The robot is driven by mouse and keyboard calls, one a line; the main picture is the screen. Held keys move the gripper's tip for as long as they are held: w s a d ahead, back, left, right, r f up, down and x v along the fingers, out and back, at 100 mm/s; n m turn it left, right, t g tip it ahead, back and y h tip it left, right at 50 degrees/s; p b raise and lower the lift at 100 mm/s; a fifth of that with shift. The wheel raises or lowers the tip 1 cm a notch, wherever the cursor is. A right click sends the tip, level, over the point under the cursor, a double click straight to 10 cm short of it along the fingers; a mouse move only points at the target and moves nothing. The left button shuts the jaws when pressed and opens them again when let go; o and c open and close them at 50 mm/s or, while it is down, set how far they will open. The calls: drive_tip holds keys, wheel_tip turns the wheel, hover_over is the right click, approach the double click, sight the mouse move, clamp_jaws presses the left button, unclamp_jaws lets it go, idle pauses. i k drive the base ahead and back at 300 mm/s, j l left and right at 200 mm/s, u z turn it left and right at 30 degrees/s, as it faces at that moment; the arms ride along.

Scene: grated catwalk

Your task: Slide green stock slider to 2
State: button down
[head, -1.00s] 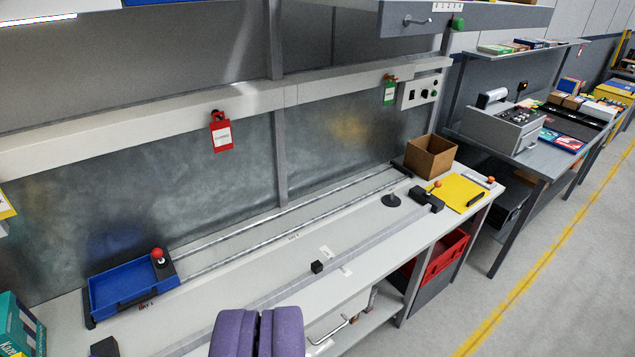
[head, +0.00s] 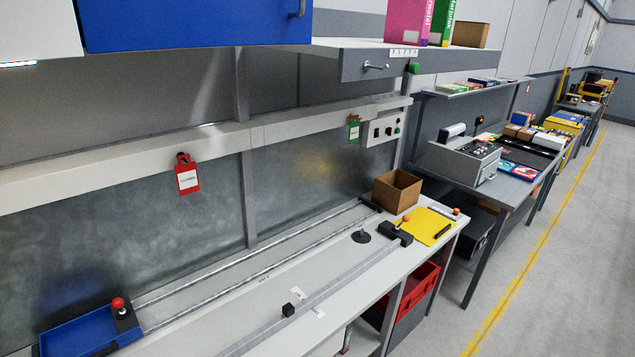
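A round green knob (head: 413,68) shows at the right end of the grey drawer front (head: 350,66) under the upper shelf. A short row of white labels (head: 403,52) sits just above it, too small to read surely. I cannot tell which label the knob lines up with, nor be certain it is the green stock slider. My gripper is out of view.
A red knob (head: 118,304) stands on a black carriage beside a blue tray (head: 75,335) on twin rails. A blue cabinet (head: 190,25) hangs upper left. Open floor lies right.

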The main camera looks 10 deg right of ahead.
sight(414, 69)
drive_tip(key=i+l+z, duration=0.2)
drive_tip(key=i+l, duration=1.45)
